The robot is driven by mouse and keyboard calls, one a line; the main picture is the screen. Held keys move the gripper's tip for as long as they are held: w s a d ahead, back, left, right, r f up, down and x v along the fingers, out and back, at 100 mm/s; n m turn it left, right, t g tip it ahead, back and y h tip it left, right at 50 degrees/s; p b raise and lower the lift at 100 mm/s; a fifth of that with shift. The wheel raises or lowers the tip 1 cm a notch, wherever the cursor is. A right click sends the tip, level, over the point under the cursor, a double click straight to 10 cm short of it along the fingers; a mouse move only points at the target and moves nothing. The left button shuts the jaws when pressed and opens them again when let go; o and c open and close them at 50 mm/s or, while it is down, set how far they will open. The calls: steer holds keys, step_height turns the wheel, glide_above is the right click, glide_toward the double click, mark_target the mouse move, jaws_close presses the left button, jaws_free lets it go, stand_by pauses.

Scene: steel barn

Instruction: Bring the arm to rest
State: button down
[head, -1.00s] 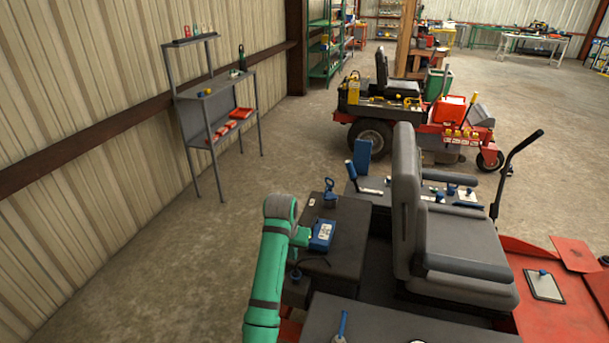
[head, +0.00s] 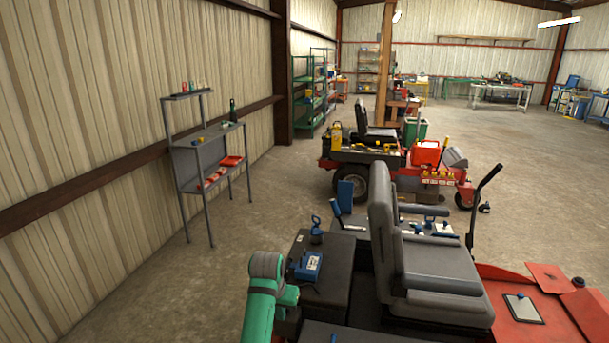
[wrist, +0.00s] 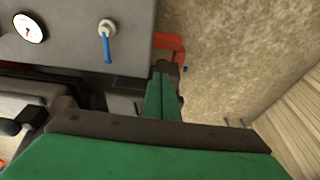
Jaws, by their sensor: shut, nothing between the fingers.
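My green arm (head: 262,305) with its grey joint rises at the bottom of the head view, left of the near mower's dark deck. My gripper's tip does not show there. In the wrist view my gripper (wrist: 165,72) is shut and empty, its green fingers side by side with dark tips. It points past the edge of a dark grey surface, over a bit of red. I cannot tell whether it touches anything.
The near mower has a grey seat (head: 392,230) and a blue box (head: 307,266) on its deck. The wrist view shows a gauge (wrist: 29,27) and a blue-handled valve (wrist: 106,42). A grey shelf stand (head: 212,150) is by the left wall. Concrete floor lies open between.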

steer(key=s+d+f+t, duration=0.1)
steer(key=s+d+f, duration=0.1)
steer(key=f, duration=0.3)
steer(key=s+d+f+t+h, duration=0.1)
steer(key=s+d+f, duration=0.2)
steer(key=d+f, duration=0.2)
steer(key=s+d+f+t+h, duration=0.1)
steer(key=s+d+f, duration=0.2)
steer(key=f, duration=0.3)
steer(key=shift+s+d+f+n, duration=0.1)
steer(key=shift+d+n, duration=0.3)
steer(key=shift+d, duration=0.2)
steer(key=s+d+f+n+t, duration=0.1)
steer(key=s+d+f+t, duration=0.15)
steer(key=s, duration=0.85)
steer(key=s+d+f+n+t, duration=0.1)
steer(key=s+f+n+t, duration=0.15)
steer(key=s, duration=0.95)
steer(key=s+a+r+m+t+y, duration=0.1)
steer(key=s+a+r+t, duration=0.1)
steer(key=s+r, duration=0.7)
steer(key=s+a+r+t+y, duration=0.1)
steer(key=s+a+r, duration=0.4)
steer(key=s+r, duration=0.5)
steer(key=s+t, duration=0.1)
steer(key=s, duration=0.4)
steer(key=shift+s+a+r+m+y, duration=0.15)
steer(key=shift+s+r+m+y, duration=0.05)
steer(key=shift+s+m+y, duration=0.2)
